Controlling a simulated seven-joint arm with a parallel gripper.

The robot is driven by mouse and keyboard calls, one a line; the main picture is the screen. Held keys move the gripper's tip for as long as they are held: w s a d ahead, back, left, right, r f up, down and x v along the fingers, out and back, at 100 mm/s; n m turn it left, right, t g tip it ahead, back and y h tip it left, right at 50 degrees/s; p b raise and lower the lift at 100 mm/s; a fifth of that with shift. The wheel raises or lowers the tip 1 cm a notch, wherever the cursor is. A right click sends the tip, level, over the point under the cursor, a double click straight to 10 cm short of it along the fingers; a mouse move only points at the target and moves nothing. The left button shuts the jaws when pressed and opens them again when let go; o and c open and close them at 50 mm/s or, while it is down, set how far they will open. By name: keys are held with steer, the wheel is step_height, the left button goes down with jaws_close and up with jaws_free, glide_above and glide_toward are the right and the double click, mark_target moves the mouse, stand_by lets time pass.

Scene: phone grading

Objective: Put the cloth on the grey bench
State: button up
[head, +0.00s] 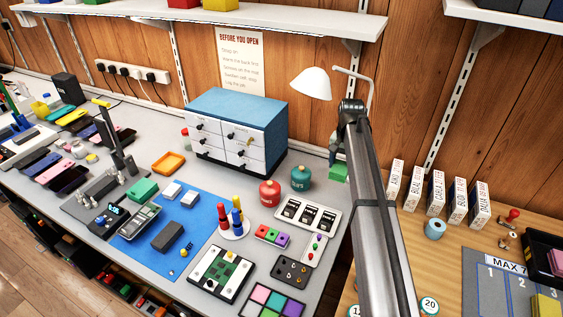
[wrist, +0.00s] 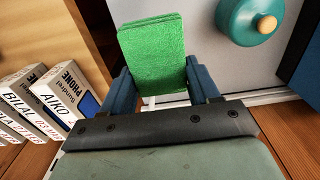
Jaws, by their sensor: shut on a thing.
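The cloth is a green folded pad and shows between the two blue fingers of my gripper (wrist: 163,88) in the wrist view. My gripper is shut on the cloth (wrist: 152,52). In the head view the cloth (head: 340,173) shows as a small green patch near the back right of the grey bench (head: 325,185), beside my arm. The fingers there are mostly hidden behind my arm. The bench's grey top (wrist: 205,25) lies behind the cloth in the wrist view. I cannot tell whether the cloth touches it.
A teal jar (head: 301,178) with a wooden knob stands left of the cloth, beside a red jar (head: 270,193). A blue-topped drawer cabinet (head: 237,125) is farther left. White phone boxes (head: 437,193) stand on the wooden bench (head: 425,255) to the right. A white lamp (head: 311,84) is behind.

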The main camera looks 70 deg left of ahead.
mark_target(337, 192)
steer(key=shift+f, duration=0.1)
steer(key=shift+f, duration=4.9)
steer(key=shift+f, duration=0.15)
steer(key=o, duration=1)
step_height(337, 192, up, 12)
steer(key=shift+r, duration=0.2)
